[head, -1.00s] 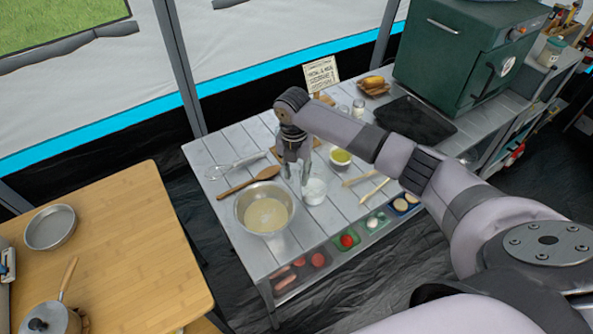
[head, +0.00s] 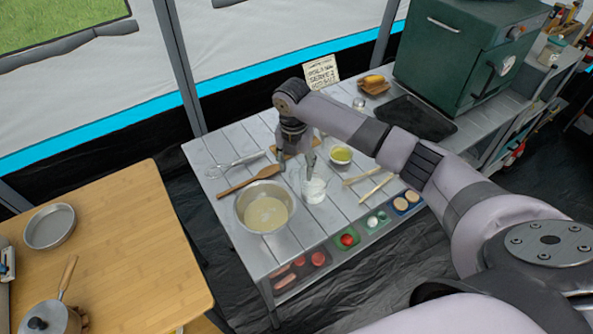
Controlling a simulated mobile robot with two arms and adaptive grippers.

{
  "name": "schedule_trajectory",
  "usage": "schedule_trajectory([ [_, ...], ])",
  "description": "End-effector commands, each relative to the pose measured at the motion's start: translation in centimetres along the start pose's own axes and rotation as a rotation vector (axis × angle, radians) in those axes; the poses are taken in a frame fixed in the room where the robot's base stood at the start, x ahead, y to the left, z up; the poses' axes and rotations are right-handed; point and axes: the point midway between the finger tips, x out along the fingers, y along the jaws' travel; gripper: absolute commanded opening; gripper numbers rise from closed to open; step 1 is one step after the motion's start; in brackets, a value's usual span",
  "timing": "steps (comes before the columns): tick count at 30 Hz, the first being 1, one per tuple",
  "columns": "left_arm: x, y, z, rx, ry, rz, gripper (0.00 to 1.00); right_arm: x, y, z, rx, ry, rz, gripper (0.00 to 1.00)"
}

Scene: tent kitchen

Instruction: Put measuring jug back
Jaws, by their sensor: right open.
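The measuring jug (head: 315,189) looks like a clear vessel with white contents. It stands upright on the grey slatted table (head: 345,212), just right of the metal mixing bowl (head: 241,212) with pale batter. My right gripper (head: 298,168) points down just behind and left of the jug, with its fingers apart. One finger overlaps the jug's rim in the picture; I cannot tell whether they touch. The gripper holds nothing that I can see. My left gripper is not in view.
A wooden spoon (head: 248,181) and a whisk (head: 235,165) lie left of the gripper. A small bowl with yellow-green contents (head: 341,155) and wooden sticks (head: 375,187) are to the right. A dark tray (head: 417,118) lies before the green oven (head: 465,50).

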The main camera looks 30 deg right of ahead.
Motion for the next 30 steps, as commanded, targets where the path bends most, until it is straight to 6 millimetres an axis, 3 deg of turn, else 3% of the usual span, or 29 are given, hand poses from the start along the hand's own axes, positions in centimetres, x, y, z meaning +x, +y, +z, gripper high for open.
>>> schedule_trajectory([
  [9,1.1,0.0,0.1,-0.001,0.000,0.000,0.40,-6.8,0.1,0.1,0.000,-0.002,0.004,0.52],
  [15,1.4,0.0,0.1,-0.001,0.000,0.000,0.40,-9.5,0.1,0.0,0.000,-0.001,0.001,0.52],
  [30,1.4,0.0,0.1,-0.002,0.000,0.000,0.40,-10.2,0.0,-0.1,-0.001,0.001,0.000,0.52],
])
